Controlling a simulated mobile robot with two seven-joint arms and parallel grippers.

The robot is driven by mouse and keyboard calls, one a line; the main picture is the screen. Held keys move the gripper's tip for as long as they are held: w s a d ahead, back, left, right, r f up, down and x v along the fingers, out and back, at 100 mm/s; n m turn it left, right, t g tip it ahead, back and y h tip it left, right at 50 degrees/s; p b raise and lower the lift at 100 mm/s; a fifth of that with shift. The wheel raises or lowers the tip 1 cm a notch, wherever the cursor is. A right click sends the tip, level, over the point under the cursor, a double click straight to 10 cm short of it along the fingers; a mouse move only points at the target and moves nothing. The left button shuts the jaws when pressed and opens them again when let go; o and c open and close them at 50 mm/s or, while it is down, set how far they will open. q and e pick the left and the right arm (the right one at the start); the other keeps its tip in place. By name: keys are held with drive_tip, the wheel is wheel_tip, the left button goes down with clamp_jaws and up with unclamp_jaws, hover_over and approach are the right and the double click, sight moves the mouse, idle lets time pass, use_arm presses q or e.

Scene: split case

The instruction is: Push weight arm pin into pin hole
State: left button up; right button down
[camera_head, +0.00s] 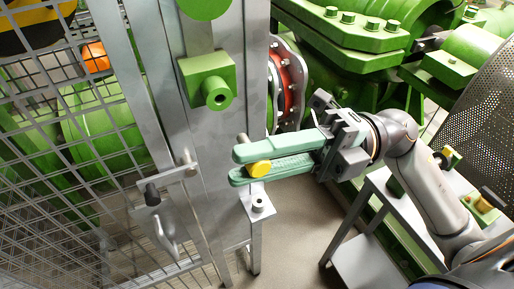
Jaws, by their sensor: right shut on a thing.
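My right gripper (243,166) comes in from the right with two long green fingers. Just below the fingertips, a metal bracket (258,205) on the frame post carries a small upright collar with a dark opening. A green block (214,79) higher up also has a round boss with a hole. I cannot tell which of these is the pin hole. My left gripper is out of view.
A wire mesh guard (72,155) with a metal frame fills the left side. A latch with a handle (165,235) hangs on it. Green machinery (365,35) stands at the back right. A grey table (370,262) stands below my right arm.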

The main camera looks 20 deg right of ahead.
sight(225, 106)
drive_tip(key=shift+w+p, duration=0.6)
drive_tip(key=shift+w, duration=2.35)
drive_tip(key=shift+w, duration=0.2)
drive_tip(key=shift+w+a, duration=0.1)
drive_tip(key=shift+w, duration=0.25)
drive_tip(key=shift+w, duration=0.15)
drive_tip(key=shift+w, duration=0.45)
drive_tip(key=shift+w, duration=0.8)
idle(1.1)
drive_tip(key=c, duration=0.6)
unclamp_jaws()
